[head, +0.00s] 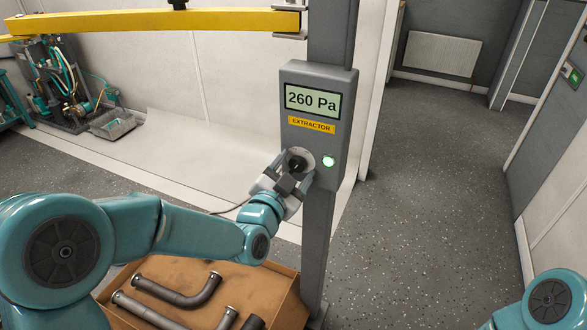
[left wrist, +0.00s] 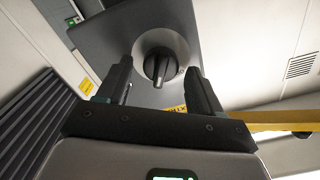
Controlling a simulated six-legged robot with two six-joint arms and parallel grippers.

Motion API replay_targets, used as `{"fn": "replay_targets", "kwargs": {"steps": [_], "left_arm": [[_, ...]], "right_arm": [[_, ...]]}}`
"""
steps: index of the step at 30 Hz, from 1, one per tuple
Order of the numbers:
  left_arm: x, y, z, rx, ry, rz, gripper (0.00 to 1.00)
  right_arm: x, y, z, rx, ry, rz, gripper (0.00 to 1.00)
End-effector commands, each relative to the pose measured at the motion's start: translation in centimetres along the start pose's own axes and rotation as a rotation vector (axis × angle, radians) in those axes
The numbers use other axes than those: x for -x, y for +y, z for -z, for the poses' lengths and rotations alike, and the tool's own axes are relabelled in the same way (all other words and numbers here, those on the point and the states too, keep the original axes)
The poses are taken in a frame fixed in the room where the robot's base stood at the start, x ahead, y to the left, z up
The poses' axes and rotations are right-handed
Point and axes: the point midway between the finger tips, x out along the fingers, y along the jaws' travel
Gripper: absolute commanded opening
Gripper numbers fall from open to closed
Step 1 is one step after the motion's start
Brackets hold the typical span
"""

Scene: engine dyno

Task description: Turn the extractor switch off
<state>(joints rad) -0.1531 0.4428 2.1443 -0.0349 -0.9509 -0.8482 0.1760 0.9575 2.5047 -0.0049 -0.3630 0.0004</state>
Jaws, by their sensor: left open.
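The grey extractor box (head: 318,112) is fixed to a dark post. Its display reads 260 Pa, above a yellow EXTRACTOR label (head: 311,124). The extractor switch (head: 297,160) is a black rotary knob on a round grey plate, partly covered by my gripper. A small light (head: 328,161) to its right glows pale green. My left gripper (head: 293,172) is open at the knob. My right gripper is out of view.
A cardboard box (head: 265,290) holding several pipes stands below my left arm, beside the post (head: 318,255). A yellow beam (head: 160,20) runs across the top left. Green equipment (head: 60,85) stands far left. Grey floor (head: 430,190) is clear to the right.

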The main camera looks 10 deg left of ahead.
Motion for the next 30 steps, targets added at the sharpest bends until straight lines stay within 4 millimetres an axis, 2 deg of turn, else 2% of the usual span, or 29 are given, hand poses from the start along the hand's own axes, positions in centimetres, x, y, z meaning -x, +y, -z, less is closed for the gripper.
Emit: {"fn": "replay_targets", "kwargs": {"steps": [1, 5, 6, 11, 17, 30], "left_arm": [[0.0, 0.0, 0.0, 0.000, 0.000, 0.000, 0.59], [0.0, 0.0, 0.0, 0.000, 0.000, 0.000, 0.17], [0.0, 0.0, 0.0, 0.000, 0.000, 0.000, 0.11], [0.0, 0.0, 0.0, 0.004, 0.000, 0.000, 0.11], [0.0, 0.1, -0.2, 0.053, 0.002, 0.001, 0.11], [0.0, 0.1, -0.6, 0.397, 0.005, 0.002, 0.11]], "right_arm": [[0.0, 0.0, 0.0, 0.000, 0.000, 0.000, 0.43], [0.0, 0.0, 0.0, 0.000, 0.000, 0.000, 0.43], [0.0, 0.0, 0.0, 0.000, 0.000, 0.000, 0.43], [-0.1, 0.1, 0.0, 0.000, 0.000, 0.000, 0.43], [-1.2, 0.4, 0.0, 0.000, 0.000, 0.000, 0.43], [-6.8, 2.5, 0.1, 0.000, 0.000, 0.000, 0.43]]}}
